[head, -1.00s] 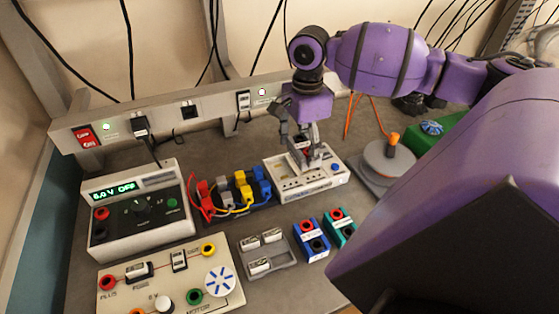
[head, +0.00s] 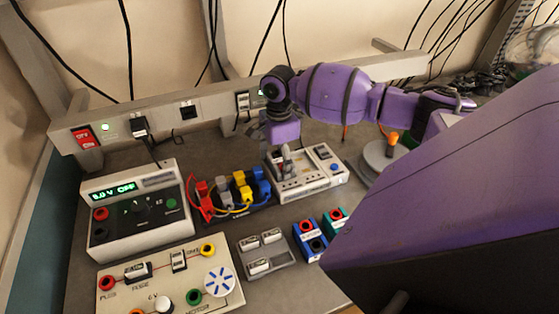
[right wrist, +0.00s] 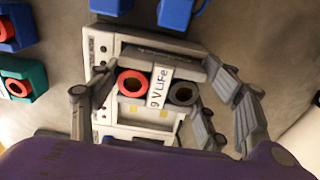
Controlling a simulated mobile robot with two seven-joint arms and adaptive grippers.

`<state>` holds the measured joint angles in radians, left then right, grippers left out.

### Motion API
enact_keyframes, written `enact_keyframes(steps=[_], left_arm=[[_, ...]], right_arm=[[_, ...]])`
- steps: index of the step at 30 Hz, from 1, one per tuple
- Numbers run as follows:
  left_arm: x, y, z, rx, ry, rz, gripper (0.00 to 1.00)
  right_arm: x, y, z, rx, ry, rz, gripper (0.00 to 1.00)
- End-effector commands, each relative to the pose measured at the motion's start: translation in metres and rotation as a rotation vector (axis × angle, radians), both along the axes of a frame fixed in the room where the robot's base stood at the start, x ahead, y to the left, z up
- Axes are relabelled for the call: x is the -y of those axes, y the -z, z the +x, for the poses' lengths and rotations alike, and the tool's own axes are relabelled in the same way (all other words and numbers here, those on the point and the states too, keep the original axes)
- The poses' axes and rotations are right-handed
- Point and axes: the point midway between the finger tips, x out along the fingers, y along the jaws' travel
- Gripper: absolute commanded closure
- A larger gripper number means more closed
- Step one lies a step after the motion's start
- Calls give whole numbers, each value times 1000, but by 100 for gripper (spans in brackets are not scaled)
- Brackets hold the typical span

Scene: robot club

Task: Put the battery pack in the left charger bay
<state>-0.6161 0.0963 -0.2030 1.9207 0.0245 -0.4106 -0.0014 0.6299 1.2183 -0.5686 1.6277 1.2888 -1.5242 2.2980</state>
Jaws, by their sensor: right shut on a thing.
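The battery pack (right wrist: 156,90) shows in the right wrist view, labelled "9 V LiFe", with a red and a black socket on its face. My right gripper (head: 284,158) is shut on it, with a finger on either side. The pale charger (head: 312,188) stands at the back middle of the bench, and part of it shows under the pack in the right wrist view (right wrist: 102,45). The gripper and pack are at the charger's left part. I cannot tell whether the pack is seated in the bay or just above it. My left gripper is out of view.
A rack of coloured plugs (head: 240,190) stands close left of the charger. Blue (head: 310,240) and green (head: 334,221) socketed blocks stand in front. A power supply (head: 138,215), a circuit board (head: 120,290) and a small tray (head: 284,256) are further left. A grey round stand (head: 380,163) is to the right.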

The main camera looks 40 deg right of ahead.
Motion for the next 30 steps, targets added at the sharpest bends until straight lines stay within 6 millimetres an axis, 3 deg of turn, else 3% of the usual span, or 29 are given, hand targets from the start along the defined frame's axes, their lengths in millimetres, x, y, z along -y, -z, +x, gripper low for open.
enact_keyframes(steps=[6, 7, 8, 20, 30], left_arm=[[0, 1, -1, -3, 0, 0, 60], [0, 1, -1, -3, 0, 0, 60], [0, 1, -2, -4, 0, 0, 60], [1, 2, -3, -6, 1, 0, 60], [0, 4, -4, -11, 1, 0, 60]], right_arm=[[0, 2, 0, -1, 0, 1, 67], [0, 3, -1, -2, 0, 1, 28], [0, 3, -1, -2, 0, 1, 24], [0, -2, 0, 0, 0, 0, 22], [0, -55, 0, 1, -1, 0, 22]])
